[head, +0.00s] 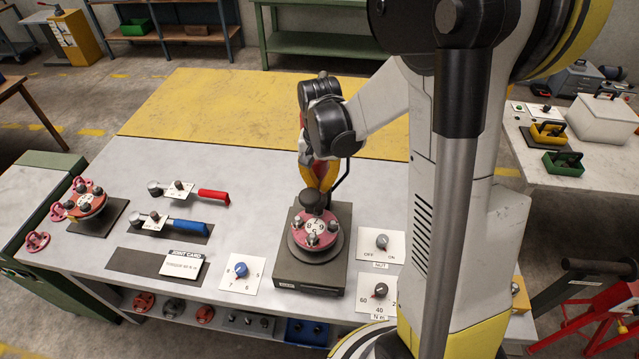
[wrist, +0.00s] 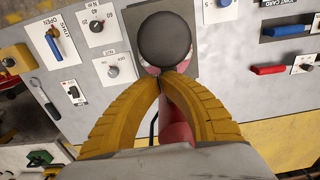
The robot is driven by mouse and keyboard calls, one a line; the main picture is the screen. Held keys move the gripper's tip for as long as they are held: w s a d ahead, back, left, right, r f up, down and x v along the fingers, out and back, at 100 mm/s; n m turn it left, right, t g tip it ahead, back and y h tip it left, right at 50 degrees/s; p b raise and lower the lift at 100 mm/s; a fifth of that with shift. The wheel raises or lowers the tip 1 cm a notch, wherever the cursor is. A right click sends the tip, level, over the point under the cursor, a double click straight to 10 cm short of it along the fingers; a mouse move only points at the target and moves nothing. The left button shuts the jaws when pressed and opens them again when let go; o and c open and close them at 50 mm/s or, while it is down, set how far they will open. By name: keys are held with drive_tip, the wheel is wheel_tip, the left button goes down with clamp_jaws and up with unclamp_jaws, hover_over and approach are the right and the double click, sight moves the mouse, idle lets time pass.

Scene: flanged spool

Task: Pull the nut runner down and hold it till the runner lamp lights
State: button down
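A red flanged joint (head: 316,234) with bolts and a numbered face sits on a dark base block (head: 310,275) on the bench. A black round knob, apparently the nut runner's handle (head: 313,202), stands above it. In the wrist view the black knob (wrist: 165,38) hides most of the joint. My gripper (head: 318,188) is right above the knob, pointing down. Its yellow fingertips (wrist: 160,76) meet at the near edge of the knob, with nothing visible between them. Whether they touch it I cannot tell. I cannot make out a runner lamp.
A NUT off/on switch (head: 382,242) and an Nm dial (head: 380,290) lie right of the base. A blue-knobbed dial (head: 240,271) lies left. Red-handled (head: 212,196) and blue-handled (head: 188,227) wrenches and a second red flange (head: 86,203) are farther left. The yellow bench area behind is clear.

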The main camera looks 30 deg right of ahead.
wheel_tip(320, 180, down, 5)
drive_tip(key=b, duration=0.4)
idle(0.3)
wheel_tip(320, 180, up, 14)
drive_tip(key=p, duration=0.3)
idle(0.5)
